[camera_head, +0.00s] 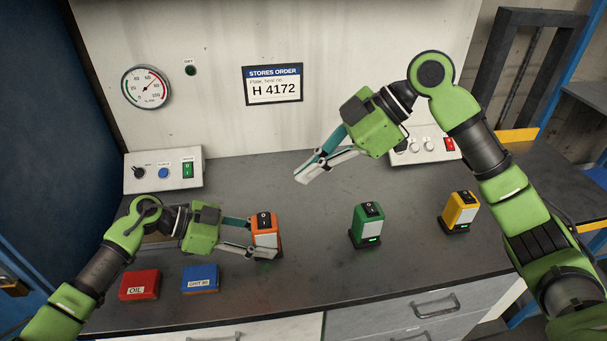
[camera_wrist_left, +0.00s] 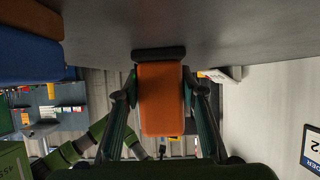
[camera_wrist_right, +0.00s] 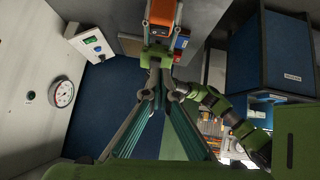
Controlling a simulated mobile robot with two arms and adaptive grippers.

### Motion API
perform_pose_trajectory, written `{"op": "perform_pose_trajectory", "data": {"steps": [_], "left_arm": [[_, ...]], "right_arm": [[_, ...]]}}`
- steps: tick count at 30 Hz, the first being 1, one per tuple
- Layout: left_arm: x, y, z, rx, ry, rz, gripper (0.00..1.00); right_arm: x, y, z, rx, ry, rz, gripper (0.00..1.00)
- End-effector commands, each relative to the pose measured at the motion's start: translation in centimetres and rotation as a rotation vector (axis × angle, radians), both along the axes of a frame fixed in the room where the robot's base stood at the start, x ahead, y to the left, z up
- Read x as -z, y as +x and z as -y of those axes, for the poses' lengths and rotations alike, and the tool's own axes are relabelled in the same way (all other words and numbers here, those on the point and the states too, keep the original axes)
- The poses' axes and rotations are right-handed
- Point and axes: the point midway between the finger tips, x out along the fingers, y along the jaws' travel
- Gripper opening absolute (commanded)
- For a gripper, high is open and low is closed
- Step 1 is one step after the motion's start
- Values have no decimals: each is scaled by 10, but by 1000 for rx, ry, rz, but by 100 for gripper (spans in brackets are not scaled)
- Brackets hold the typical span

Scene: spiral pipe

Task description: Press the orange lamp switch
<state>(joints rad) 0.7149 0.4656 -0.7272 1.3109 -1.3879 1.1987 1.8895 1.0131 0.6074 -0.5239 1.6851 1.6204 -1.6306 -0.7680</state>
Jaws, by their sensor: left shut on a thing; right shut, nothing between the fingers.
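The orange lamp (camera_head: 267,231) stands upright on the bench, with a black rocker switch (camera_head: 264,219) on its top. My left gripper (camera_head: 259,240) is shut on the lamp's sides from the left. The left wrist view shows the orange body (camera_wrist_left: 160,100) between the two fingers. My right gripper (camera_head: 302,175) is shut and empty, in the air above and right of the orange lamp, apart from it. The right wrist view shows its closed fingers (camera_wrist_right: 158,92), with the orange lamp (camera_wrist_right: 162,12) beyond at the top edge.
A green lamp (camera_head: 368,224) and a yellow lamp (camera_head: 459,211) stand farther right on the bench. A red OIL box (camera_head: 140,286) and a blue box (camera_head: 200,280) lie near the front left. Control panels (camera_head: 148,183) stand against the back wall. The bench between the orange and green lamps is clear.

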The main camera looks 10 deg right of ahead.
Motion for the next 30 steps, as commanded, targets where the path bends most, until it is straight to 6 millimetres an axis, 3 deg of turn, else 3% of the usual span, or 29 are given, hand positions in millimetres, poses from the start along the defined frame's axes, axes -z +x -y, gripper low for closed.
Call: {"op": "perform_pose_trajectory", "data": {"steps": [7, 20, 30], "left_arm": [[0, 0, 0, 1, 1, 0, 25], [1, 0, 0, 0, 1, 0, 25], [1, 0, 0, 1, 1, 0, 25]], "right_arm": [[-4, 12, -4, 1, 5, 0, 0], [-1, 14, -6, 2, 2, -1, 0], [41, 18, -48, -1, 3, -4, 0]]}}
